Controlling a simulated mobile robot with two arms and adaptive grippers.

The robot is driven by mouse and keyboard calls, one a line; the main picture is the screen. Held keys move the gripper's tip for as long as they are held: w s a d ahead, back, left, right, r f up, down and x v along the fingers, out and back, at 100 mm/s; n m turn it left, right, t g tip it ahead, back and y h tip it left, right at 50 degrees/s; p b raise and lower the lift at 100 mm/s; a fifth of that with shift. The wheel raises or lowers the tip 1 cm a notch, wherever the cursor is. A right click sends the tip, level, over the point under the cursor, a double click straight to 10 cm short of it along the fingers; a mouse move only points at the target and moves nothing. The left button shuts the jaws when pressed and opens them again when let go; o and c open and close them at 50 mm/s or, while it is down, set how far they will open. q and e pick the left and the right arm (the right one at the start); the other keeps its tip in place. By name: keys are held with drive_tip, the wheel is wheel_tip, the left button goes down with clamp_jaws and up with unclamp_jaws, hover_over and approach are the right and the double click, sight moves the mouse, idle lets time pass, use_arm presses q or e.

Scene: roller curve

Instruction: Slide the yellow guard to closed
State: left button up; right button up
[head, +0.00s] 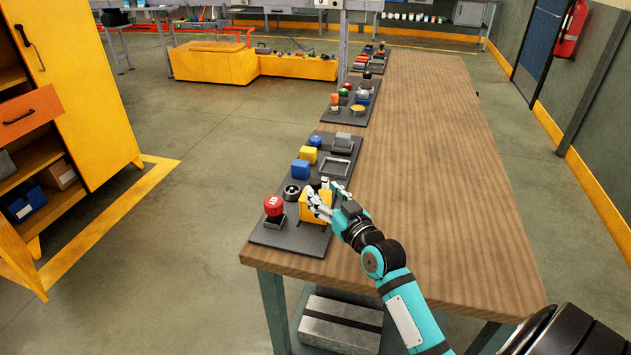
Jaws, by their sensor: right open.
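The yellow guard (308,214) is a small yellow block-like part on the dark grey panel (262,236) at the near left corner of the wooden table. My right gripper (316,203) reaches in from the right, open, with its pale fingers over and in front of the guard. The fingers hide part of the guard. I cannot tell whether they touch it or how far it stands along its slide. My left gripper is out of view.
A red mushroom button (273,206) stands left of the guard, with a black round knob (291,192) just behind. The wooden table (440,180) is clear to the right.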

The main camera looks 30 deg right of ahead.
sight(319, 187)
drive_tip(key=w, duration=0.4)
drive_tip(key=shift+d, duration=0.15)
drive_tip(key=shift+w, duration=0.25)
drive_tip(key=c, duration=1)
clamp_jaws()
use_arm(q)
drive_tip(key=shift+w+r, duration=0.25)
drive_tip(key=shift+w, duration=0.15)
use_arm(e)
drive_tip(key=shift+f, duration=0.1)
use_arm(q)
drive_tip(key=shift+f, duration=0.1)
use_arm(e)
drive_tip(key=shift+w+d, duration=0.1)
drive_tip(key=shift+w, duration=0.05)
